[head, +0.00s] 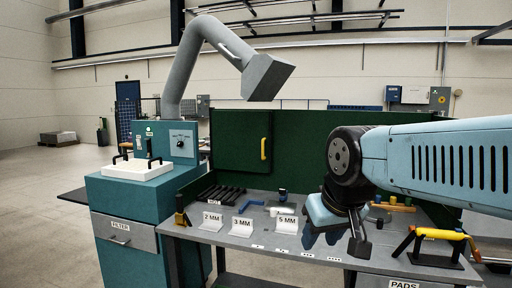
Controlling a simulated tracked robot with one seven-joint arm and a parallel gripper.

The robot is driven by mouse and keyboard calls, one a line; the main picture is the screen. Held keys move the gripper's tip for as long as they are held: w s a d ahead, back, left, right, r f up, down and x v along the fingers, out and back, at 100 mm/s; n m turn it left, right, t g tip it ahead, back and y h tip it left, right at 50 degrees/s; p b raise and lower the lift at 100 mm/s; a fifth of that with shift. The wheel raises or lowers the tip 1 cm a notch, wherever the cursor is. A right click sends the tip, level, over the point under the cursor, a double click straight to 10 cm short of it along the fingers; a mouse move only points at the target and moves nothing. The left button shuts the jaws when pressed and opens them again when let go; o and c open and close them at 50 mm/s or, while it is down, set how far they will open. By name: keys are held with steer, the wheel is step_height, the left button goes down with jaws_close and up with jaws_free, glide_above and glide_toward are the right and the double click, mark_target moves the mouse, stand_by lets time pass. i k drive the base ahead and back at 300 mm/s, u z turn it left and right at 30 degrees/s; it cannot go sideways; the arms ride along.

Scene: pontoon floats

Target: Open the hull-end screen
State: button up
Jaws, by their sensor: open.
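A dark green panel (236,140) with an upright yellow handle (264,148) near its right edge stands behind the workbench, left of centre. It appears to be the hull-end screen, and it looks flat and nearly in line with the green back screen (300,135); I cannot tell whether it stands slightly ajar. My gripper (335,238) hangs at the end of my pale blue arm, pointing down over the right half of the bench. Its dark fingers are apart and nothing shows between them. It is right of the yellow handle and apart from it.
The workbench (240,240) holds white cards (242,227) marked 2, 3 and 5 MM, dark bars (222,193) and a yellow-handled tool (438,234). A teal filter cabinet (140,215) with a grey duct (190,60) stands left. Open floor (40,210) lies farther left.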

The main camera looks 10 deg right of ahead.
mark_target(242, 140)
steer(key=u, duration=0.4)
steer(key=i, duration=1.25)
steer(key=u, duration=0.25)
